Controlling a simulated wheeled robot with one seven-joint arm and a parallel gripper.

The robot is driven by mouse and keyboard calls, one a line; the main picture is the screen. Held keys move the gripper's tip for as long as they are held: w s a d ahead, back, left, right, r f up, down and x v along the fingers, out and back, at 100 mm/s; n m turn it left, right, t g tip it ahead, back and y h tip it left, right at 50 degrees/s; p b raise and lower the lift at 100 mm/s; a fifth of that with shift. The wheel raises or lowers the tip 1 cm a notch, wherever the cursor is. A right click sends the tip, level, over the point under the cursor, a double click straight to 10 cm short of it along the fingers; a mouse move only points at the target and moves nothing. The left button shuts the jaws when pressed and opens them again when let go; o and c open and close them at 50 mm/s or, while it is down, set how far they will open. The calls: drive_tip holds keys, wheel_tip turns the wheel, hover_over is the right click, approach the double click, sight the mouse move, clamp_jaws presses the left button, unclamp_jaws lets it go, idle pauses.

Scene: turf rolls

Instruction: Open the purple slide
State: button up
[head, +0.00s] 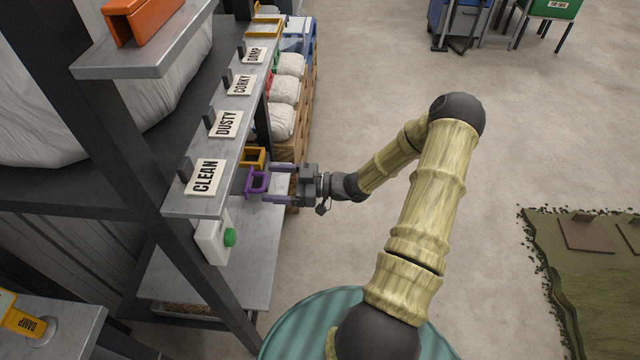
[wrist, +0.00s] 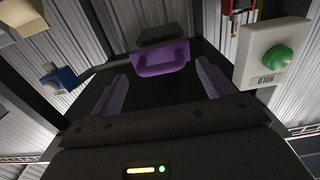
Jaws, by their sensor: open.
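The purple slide (head: 256,182) shows as a purple handle at the edge of the rack, close to the CLEAN label (head: 204,177). In the wrist view the purple slide (wrist: 160,60) is a purple handle straight ahead, between and beyond the two fingers. My gripper (head: 279,183) is open and faces the handle from the right in the head view, its fingers reaching towards it. In the wrist view my gripper (wrist: 158,88) has its fingers wide apart with nothing between them. I cannot tell whether the fingertips touch the handle.
A white box with a green button (head: 230,238) hangs near the handle; the button box (wrist: 272,58) is at right in the wrist view. An orange handle (head: 253,157) sits just behind the purple one. White sacks (head: 283,121) stand beyond.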

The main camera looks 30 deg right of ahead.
drive_tip(key=b+v, duration=0.1)
drive_tip(key=v, duration=1.3)
drive_tip(key=shift+s, duration=0.1)
drive_tip(key=w+a+r+m+h+p, duration=0.5)
drive_tip(key=w+r+h, duration=0.35)
drive_tip(key=h, duration=0.35)
drive_tip(key=s+a+r+m+g+h+p, duration=0.1)
drive_tip(key=s+a+r+m+g+p, duration=0.2)
drive_tip(key=s, duration=0.5)
drive_tip(key=s+a+r+m+g+h+p, duration=0.2)
drive_tip(key=s+a+r+m+g+p, duration=0.1)
drive_tip(key=s+a+r, duration=0.3)
drive_tip(key=s+r, duration=0.2)
drive_tip(key=s, duration=0.1)
drive_tip(key=shift+s+a+r+m+g, duration=0.2)
drive_tip(key=shift+s+m+g, duration=0.1)
drive_tip(key=shift+m, duration=0.1)
